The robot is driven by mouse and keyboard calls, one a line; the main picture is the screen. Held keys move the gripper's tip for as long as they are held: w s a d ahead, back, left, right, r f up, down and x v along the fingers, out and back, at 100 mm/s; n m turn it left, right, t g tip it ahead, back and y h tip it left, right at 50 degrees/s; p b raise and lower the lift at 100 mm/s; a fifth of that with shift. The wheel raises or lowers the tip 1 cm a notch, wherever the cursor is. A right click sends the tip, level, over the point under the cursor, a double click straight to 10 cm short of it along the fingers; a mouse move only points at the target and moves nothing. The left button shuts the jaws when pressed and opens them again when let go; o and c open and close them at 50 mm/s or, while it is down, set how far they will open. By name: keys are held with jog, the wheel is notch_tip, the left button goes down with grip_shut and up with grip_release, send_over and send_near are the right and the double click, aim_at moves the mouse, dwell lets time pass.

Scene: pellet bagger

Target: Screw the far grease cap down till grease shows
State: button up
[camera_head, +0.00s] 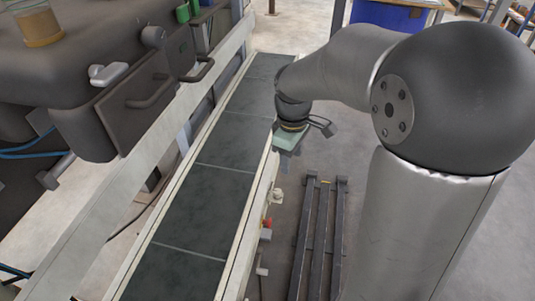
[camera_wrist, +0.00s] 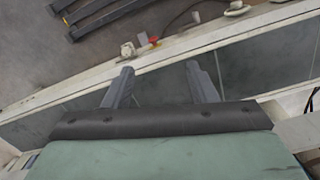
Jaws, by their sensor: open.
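My gripper (camera_wrist: 158,68) is open and empty in the wrist view, its two dark fingers apart over the conveyor belt (camera_wrist: 255,62) and its side rail (camera_wrist: 90,92). In the head view my gripper (camera_head: 290,140) hangs at the right edge of the belt (camera_head: 195,205), its green body partly hidden by the wrist. I cannot make out for sure which part is the far grease cap. Small pale fittings (camera_wrist: 127,49) and a red knob (camera_wrist: 154,40) sit along the rail's outer side, beyond the fingertips, untouched. The red knob also shows in the head view (camera_head: 266,223).
A dark machine with a handled door (camera_head: 130,100) stands left of the belt. Green cylinders (camera_head: 182,13) stand at the top. A dark metal frame (camera_head: 318,235) lies on the floor to the right. A blue bin (camera_head: 385,15) is at the back. The belt is bare.

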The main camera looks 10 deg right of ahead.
jog(key=w+d+f+n+b, duration=0.1)
jog(key=w+f+n+b, duration=0.95)
jog(key=w+f, duration=1)
jog(key=b, duration=0.3)
send_near(278, 191)
jog(key=shift+n, duration=0.25)
notch_tip(278, 191, down, 9)
jog(key=shift+w+d+f, duration=0.1)
jog(key=shift+w+f, duration=0.05)
jog(key=c, duration=1)
